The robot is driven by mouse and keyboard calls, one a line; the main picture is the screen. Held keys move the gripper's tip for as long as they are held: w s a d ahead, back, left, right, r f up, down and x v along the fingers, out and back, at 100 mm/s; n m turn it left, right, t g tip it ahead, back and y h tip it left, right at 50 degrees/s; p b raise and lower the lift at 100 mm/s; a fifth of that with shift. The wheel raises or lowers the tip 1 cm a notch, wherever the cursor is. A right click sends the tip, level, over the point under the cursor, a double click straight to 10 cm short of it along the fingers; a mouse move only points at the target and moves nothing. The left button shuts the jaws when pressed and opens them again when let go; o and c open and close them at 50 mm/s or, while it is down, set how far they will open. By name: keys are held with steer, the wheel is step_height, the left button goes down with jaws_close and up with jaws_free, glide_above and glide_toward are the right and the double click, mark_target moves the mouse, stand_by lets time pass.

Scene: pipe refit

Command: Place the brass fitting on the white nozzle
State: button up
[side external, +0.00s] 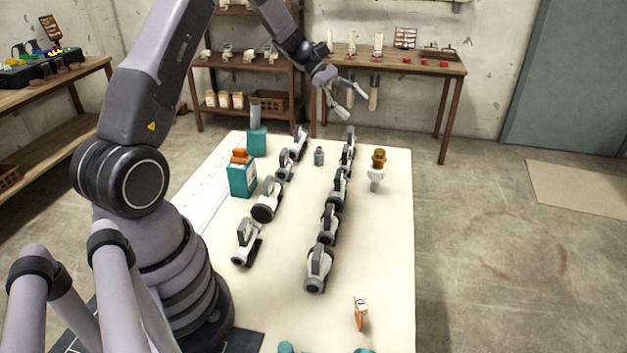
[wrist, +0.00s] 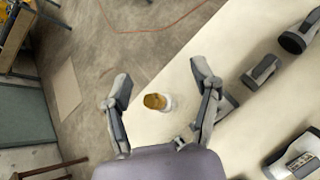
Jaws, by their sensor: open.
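The brass fitting (side external: 379,158) sits upright on top of the white nozzle (side external: 375,177), near the right edge of the pale table. In the wrist view the brass fitting (wrist: 154,101) shows from above and covers most of the white nozzle (wrist: 168,104), whose rim shows at its right. My gripper (side external: 353,104) is open and empty, raised above the far part of the table and clear of the fitting. In the wrist view the fingers of my gripper (wrist: 160,76) are spread, with the fitting visible between them. The seating inside the joint is hidden.
Several grey-and-white clamps (side external: 329,224) stand in two rows left of the nozzle. A small grey bottle-like part (side external: 319,156), a teal box with an orange top (side external: 242,178) and an orange-white part (side external: 360,311) are on the table (side external: 390,250). The table around the nozzle is clear.

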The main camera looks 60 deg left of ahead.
steer(key=s+d+r+m+g+y, duration=0.1)
steer(key=s+d+r+m+y, duration=0.1)
steer(key=s+d+r+m, duration=0.5)
steer(key=s+d+r+m+g+y, duration=0.1)
steer(key=s+d+r+m+y, duration=0.3)
steer(key=s, duration=0.4)
steer(key=s+r+m+t+y, duration=0.1)
steer(key=s+m, duration=0.3)
steer(key=s, duration=0.4)
steer(key=s+r+m+t+y, duration=0.1)
steer(key=s+m, duration=0.3)
steer(key=s, duration=0.4)
steer(key=shift+s+a+r+m+t+y, duration=0.3)
steer(key=shift+r+y, duration=0.15)
steer(key=shift+y, duration=0.35)
